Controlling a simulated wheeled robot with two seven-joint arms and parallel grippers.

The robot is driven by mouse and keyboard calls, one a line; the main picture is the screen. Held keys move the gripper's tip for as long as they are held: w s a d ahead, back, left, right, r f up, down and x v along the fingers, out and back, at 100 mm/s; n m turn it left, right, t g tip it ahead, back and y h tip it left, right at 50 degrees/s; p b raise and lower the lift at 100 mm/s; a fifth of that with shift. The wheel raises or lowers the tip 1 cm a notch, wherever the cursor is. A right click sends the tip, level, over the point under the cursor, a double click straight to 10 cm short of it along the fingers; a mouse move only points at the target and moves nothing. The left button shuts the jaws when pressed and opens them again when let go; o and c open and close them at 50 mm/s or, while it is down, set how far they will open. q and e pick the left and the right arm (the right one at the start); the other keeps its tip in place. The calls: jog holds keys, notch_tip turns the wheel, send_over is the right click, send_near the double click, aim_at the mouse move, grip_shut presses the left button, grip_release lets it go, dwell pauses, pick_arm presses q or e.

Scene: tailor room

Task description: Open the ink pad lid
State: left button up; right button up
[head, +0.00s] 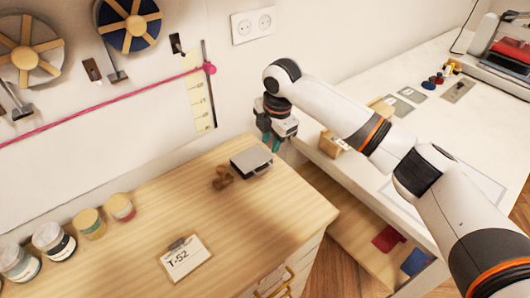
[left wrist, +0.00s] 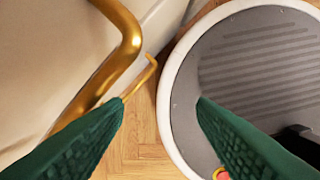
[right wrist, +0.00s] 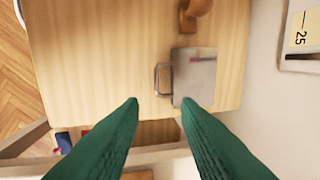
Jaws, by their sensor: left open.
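The ink pad (head: 252,161) is a flat grey box near the back right edge of the wooden cabinet top. Its grey lid looks shut. It also shows in the right wrist view (right wrist: 196,72), with a metal loop handle (right wrist: 160,80) on its side. My right gripper (head: 271,139) is just to the right of the pad and beyond the cabinet edge in the head view. In the right wrist view (right wrist: 160,102) its green fingers are apart and empty. My left gripper (left wrist: 160,100) is open and empty, low near gold handles, and outside the head view.
A wooden stamp (head: 221,177) stands left of the pad. A T-52 card (head: 185,260) and several jars (head: 90,223) are on the cabinet. A white table (head: 450,120) lies to the right. My round base shows under the left gripper.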

aim_at(255, 162)
jog(key=f, duration=0.3)
jog(key=f+p, duration=0.1)
jog(key=f, duration=0.2)
jog(key=a+f+p, duration=0.1)
jog(key=f, duration=0.3)
jog(key=shift+w, duration=0.3)
jog(key=shift+f, duration=0.6)
pick_arm(q)
jog(key=shift+s+a+r, duration=0.1)
jog(key=shift+s+r, duration=0.7)
jog(key=shift+r, duration=0.3)
jog(key=shift+s, duration=0.1)
jog(key=shift+s, duration=0.25)
pick_arm(e)
grip_shut()
